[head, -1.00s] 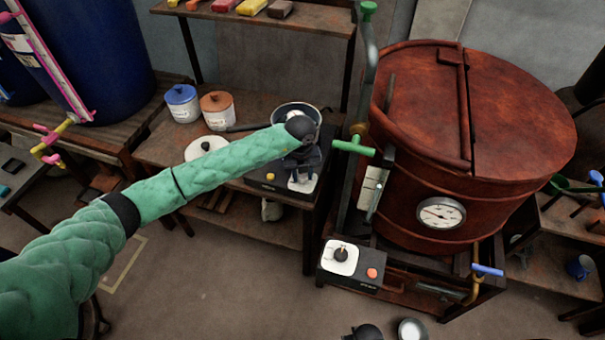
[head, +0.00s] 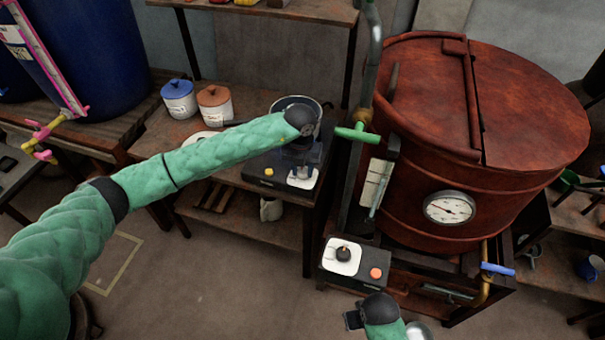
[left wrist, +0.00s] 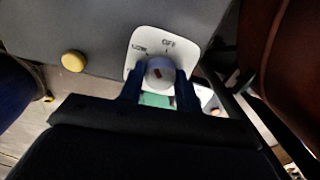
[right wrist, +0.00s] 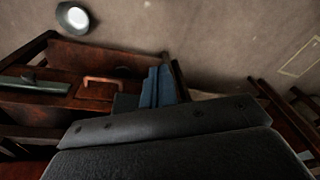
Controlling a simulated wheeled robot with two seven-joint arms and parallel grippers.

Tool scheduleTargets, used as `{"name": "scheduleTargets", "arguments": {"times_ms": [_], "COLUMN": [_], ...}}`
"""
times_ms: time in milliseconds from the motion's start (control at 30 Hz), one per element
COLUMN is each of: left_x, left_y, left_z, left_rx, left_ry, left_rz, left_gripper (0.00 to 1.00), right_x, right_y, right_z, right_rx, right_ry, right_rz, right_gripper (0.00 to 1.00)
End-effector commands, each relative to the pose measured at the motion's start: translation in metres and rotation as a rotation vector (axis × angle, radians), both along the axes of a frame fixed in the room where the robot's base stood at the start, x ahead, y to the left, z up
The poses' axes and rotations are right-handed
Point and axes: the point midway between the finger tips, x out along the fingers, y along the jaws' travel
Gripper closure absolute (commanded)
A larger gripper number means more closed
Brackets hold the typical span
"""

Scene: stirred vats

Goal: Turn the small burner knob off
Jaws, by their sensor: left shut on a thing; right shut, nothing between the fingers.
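The small burner (head: 262,176) is a black box on the wooden bench, with a pan on top and a yellow button in front. Its knob (left wrist: 160,73) is round and pale, with a red mark, on a white plate (left wrist: 145,38) lettered OFF at the top and another word to the left. The red mark points up and somewhat left, toward the side of the other word. My right gripper (head: 354,320) is shut and empty, low in front.
A larger control box (head: 354,262) with a black knob and orange button stands right of the bench, below the red-brown vat (head: 470,130). A green-handled valve (head: 357,133) sits close right of my left gripper. Blue (head: 179,98) and brown (head: 214,106) lidded pots stand behind my left arm.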

Motion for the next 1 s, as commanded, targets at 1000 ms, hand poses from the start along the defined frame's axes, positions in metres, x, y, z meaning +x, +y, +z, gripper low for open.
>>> {"name": "scheduleTargets", "arguments": {"times_ms": [1000], "left_x": [0.001], "left_y": [0.000], "left_z": [-0.002], "left_rx": [0.000], "left_ry": [-0.002], "left_rz": [-0.276], "left_gripper": [0.89], "right_x": [-0.012], "right_y": [0.018], "right_z": [0.085], "right_rx": [0.065], "right_ry": [-0.067], "right_rz": [0.023], "right_gripper": [1.00]}}
